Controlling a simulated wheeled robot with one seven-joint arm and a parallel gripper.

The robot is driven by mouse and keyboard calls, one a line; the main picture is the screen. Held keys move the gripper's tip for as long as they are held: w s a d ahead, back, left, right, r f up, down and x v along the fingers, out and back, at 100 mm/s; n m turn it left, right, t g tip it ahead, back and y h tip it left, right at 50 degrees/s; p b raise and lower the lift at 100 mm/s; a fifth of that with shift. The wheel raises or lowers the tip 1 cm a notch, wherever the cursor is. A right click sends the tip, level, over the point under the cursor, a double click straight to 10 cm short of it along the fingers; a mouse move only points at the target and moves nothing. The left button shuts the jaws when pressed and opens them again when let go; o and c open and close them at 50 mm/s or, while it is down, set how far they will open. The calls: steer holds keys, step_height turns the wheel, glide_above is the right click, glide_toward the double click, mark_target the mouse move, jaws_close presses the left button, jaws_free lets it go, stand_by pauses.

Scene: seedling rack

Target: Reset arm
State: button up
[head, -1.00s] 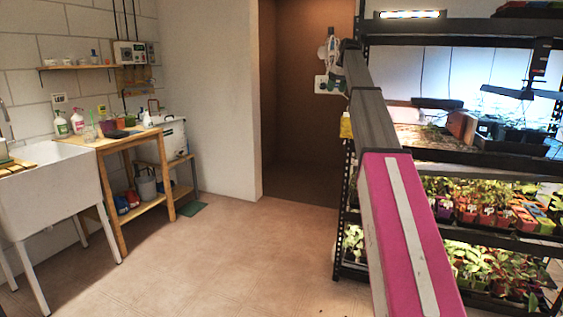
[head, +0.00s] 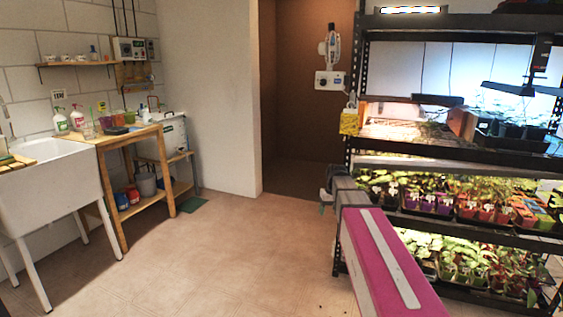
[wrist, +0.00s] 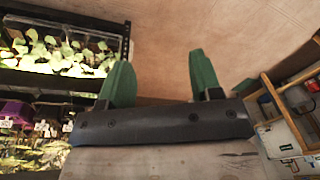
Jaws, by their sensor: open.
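My gripper (wrist: 162,78) shows in the wrist view with its two green fingers spread wide apart and nothing between them. Bare floor and wall show behind the gap. In the head view my pink and grey arm reaches forward from the lower right, low beside the left edge of the seedling rack (head: 352,142). The gripper's end (head: 325,201) is small there, and its fingers are mostly hidden behind the arm.
The black rack holds several seedling pots on lower shelves, close right of my arm. A white sink (head: 48,195) and wooden bench (head: 118,140) stand at the left. The floor (head: 235,255) between is clear. A brown doorway recess (head: 300,110) is behind.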

steer(key=s+f, duration=0.7)
steer(key=s, duration=0.4)
steer(key=s+a+f+m+g+h, duration=0.1)
steer(key=s+f, duration=0.6)
steer(key=s, duration=0.4)
steer(key=shift+s+f+m, duration=0.3)
steer(key=shift+s, duration=0.1)
steer(key=shift+o, duration=0.3)
steer(key=shift+a, duration=0.1)
